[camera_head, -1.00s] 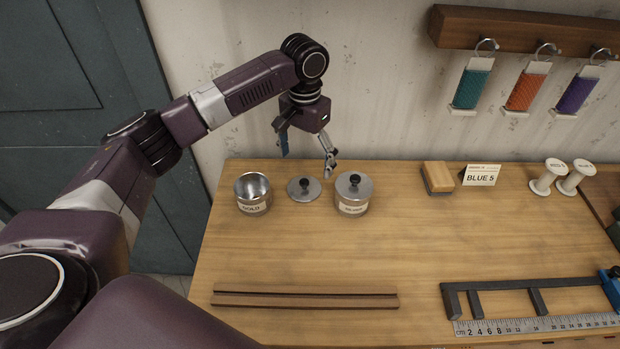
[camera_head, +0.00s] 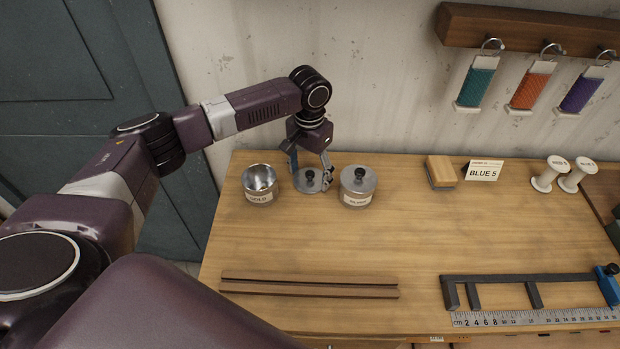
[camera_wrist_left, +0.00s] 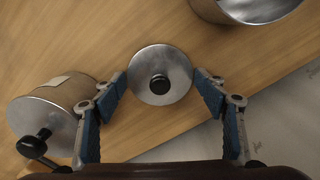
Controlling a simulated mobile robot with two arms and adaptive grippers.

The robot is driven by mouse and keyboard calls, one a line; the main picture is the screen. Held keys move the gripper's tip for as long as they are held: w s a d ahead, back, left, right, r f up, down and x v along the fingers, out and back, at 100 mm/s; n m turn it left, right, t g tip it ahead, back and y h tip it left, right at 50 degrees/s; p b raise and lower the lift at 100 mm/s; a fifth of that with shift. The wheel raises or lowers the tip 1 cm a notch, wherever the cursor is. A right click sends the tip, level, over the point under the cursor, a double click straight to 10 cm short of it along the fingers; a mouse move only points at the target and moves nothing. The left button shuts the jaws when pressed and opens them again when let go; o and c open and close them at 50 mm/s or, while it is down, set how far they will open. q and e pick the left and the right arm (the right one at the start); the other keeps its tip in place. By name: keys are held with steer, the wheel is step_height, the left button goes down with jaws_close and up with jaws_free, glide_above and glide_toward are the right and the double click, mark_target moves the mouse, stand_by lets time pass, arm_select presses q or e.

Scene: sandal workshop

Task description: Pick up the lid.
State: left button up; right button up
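The loose lid (camera_head: 313,182) is a round silver disc with a black knob, lying flat on the table between two tins. My left gripper (camera_head: 309,171) is down at the lid in the head view. In the left wrist view the lid (camera_wrist_left: 160,76) lies between the fingertips of my left gripper (camera_wrist_left: 160,79), which are spread on either side of its rim. The fingers look open; whether they touch the rim I cannot tell. The open tin labelled GOLD (camera_head: 260,190) stands to the left, without a lid. My right gripper is not in view.
A lidded tin (camera_head: 357,187) stands close to the right of the lid; it also shows in the left wrist view (camera_wrist_left: 50,118). A wooden rail (camera_head: 309,288) lies in front. The table's middle is clear.

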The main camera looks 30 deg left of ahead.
arm_select(q)
steer(key=shift+s, duration=0.1)
jaws_close()
stand_by(0.4)
